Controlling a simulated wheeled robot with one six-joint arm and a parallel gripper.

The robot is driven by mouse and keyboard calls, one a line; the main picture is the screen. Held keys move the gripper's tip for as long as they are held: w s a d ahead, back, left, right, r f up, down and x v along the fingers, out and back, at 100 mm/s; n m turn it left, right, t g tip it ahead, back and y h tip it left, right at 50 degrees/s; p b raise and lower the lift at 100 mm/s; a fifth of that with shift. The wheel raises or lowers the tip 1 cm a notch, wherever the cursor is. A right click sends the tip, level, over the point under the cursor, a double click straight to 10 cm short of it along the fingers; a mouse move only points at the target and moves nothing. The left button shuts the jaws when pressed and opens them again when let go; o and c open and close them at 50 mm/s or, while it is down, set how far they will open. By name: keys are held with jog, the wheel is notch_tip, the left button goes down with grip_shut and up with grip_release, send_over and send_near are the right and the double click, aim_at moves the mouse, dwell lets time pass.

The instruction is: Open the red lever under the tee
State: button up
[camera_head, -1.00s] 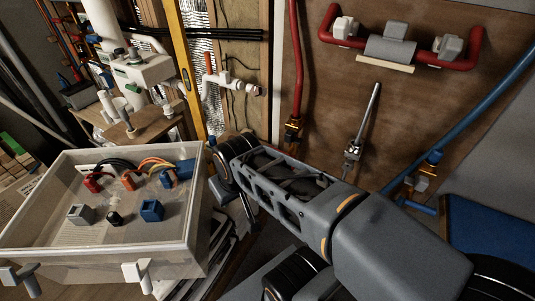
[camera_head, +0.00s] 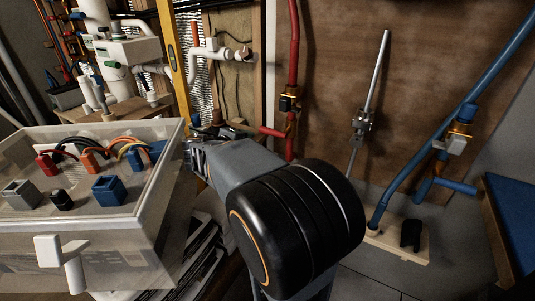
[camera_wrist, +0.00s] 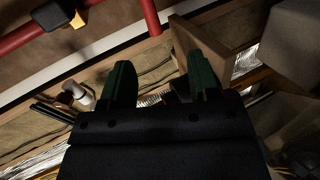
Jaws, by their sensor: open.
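A red pipe (camera_head: 293,50) runs down the wooden panel in the head view. It has a dark and brass fitting (camera_head: 289,103) and, lower, a tee with a red branch (camera_head: 272,131) pointing left. In the wrist view the red pipe (camera_wrist: 25,38) and the red branch (camera_wrist: 149,14) cross the top, beside the yellow-black fitting (camera_wrist: 73,16). No separate lever under this tee shows clearly; my arm covers the area below it. My gripper (camera_wrist: 157,78) is open and empty, its two dark green fingers apart below the branch's end. In the head view it is partly hidden.
White piping (camera_head: 212,51) with an orange-red upright piece (camera_head: 193,40) is behind. A clear box (camera_head: 90,240) of connectors stands left of my arm. A grey rod (camera_head: 376,75), a blue pipe (camera_head: 405,180) and a wooden block (camera_head: 405,245) are to the right.

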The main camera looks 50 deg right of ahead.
aim_at(266, 132)
jog(key=w+d+f+b, duration=0.1)
jog(key=w+d, duration=0.1)
jog(key=d, duration=0.3)
jog(key=w+d+f+h+b, duration=0.1)
jog(key=w+d+f+b, duration=0.1)
jog(key=d, duration=0.3)
jog(key=w+d+f+n+h+b, duration=0.1)
jog(key=d, duration=0.5)
jog(key=shift+w+f+t+b, duration=0.3)
jog(key=shift+w+f+t, duration=0.1)
jog(key=shift+c, duration=0.3)
grip_shut()
